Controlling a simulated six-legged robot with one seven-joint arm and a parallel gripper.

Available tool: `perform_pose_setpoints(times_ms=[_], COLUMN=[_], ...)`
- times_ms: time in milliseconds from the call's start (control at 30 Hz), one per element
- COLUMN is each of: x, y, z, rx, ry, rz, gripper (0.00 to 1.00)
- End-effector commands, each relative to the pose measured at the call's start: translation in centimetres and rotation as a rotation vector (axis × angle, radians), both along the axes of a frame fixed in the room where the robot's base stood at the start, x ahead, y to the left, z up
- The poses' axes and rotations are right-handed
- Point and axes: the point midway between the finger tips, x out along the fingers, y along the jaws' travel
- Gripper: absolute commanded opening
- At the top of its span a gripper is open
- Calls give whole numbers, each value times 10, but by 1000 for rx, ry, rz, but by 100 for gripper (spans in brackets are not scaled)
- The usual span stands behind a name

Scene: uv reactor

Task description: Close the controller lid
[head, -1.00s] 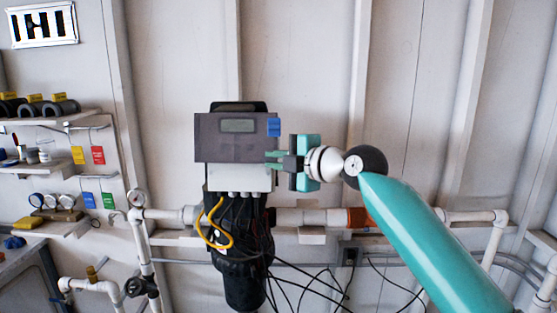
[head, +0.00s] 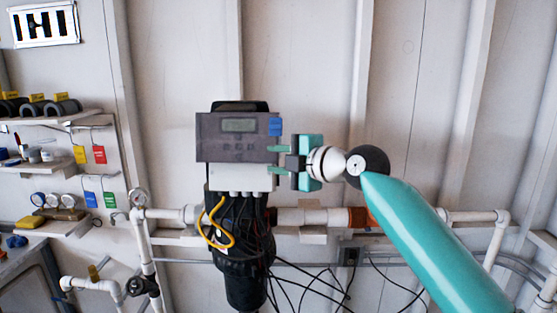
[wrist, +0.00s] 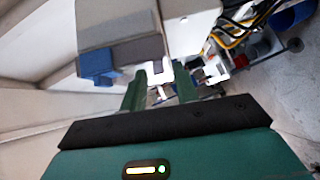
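The wall controller has a dark grey lid (head: 208,140) with a small display window, above a light grey lower body (head: 237,178). A blue latch (head: 275,127) sits at the lid's upper right. The lid looks nearly flat against the body; whether a small gap remains I cannot tell. In the wrist view the lid (wrist: 118,25) and blue latch (wrist: 98,66) are at upper left. My gripper (head: 279,160) is just right of the controller, pointing at its right side. Its two green fingers (wrist: 160,90) are spread with nothing held between them; contact with the controller is unclear.
A black ribbed housing (head: 243,235) with yellow and black cables hangs below the controller. A white pipe (head: 300,217) with an orange fitting (head: 360,217) runs behind, below my gripper. Shelves with gauges and tags (head: 60,215) are at left.

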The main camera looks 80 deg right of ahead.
Motion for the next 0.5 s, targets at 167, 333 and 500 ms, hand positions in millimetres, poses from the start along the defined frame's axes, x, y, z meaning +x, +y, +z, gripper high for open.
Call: perform_pose_setpoints(times_ms=[167, 333, 500], x=[-2, -19, -48], y=[1, 13, 36], z=[0, 4, 10], rx=[0, -1, 0], ry=[-1, -2, -3], rz=[-1, -3, -4], gripper=[33, 33, 33])
